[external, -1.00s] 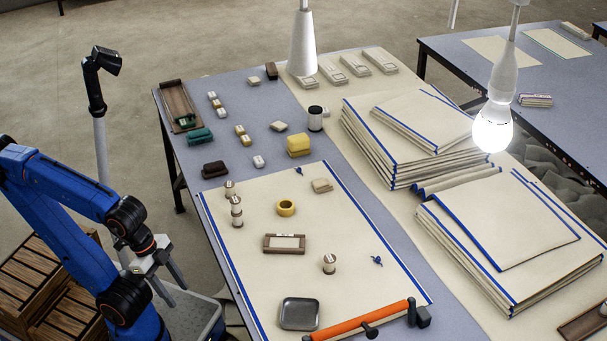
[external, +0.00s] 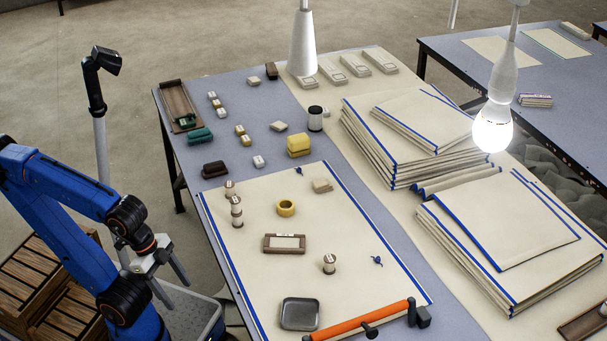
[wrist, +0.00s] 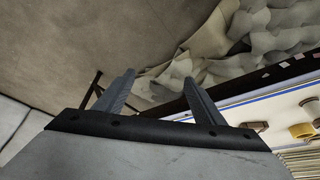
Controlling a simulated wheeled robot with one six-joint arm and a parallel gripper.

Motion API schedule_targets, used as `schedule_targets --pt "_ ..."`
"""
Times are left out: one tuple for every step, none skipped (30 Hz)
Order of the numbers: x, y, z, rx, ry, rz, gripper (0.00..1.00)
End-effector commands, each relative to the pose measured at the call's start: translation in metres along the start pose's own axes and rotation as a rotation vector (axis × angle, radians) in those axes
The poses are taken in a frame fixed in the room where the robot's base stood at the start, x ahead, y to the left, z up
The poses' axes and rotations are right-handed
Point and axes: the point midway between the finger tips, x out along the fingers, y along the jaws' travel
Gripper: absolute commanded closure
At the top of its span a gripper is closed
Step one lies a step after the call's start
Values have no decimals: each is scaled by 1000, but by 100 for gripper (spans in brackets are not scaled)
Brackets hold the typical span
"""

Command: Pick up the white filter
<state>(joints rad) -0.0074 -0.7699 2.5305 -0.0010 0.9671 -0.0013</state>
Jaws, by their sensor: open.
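I cannot tell for sure which object is the white filter. Small pale pieces on the blue-grey table include a white one (external: 258,161) and a light block (external: 279,126). A brown frame with a white middle (external: 284,243) lies on the cream cloth. My gripper (external: 176,294) hangs left of the table, apart from everything on it. Its two fingers also show in the wrist view (wrist: 160,78), spread apart with nothing between them.
The cream cloth (external: 330,220) holds spools, a yellow tape ring (external: 285,208), a metal tray (external: 300,313) and an orange-handled bar (external: 362,320). Folded cloth stacks (external: 400,150) fill the right side. A glowing bulb (external: 493,130) hangs above. Wooden crates (external: 35,270) stand at the lower left.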

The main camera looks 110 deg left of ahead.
Motion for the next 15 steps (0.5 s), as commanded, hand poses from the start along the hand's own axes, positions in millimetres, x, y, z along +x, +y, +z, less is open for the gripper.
schedule_targets --pt "-2 -2 -7 -11 0 -5 37" --pt "-4 -4 -12 -20 -1 -9 37" --pt "-8 -8 -21 -35 -2 -15 37" --pt "-12 -12 -29 -50 -2 -22 37" --pt "-15 -16 -38 -66 -4 -29 37" --pt "-20 -23 -52 -91 -5 -40 37" --pt "-24 -29 -64 -109 -4 -48 37" --pt "-28 -36 -75 -130 -5 -57 37" --pt "-34 -45 -90 -158 -5 -69 37" --pt "-37 -52 -101 -178 -6 -78 37" --pt "-41 -60 -112 -199 -8 -87 37" --pt "-45 -70 -126 -226 -8 -98 37" --pt "-49 -78 -137 -245 -7 -107 37" --pt "-52 -87 -147 -266 -8 -115 37" --pt "-56 -99 -161 -293 -9 -127 37"
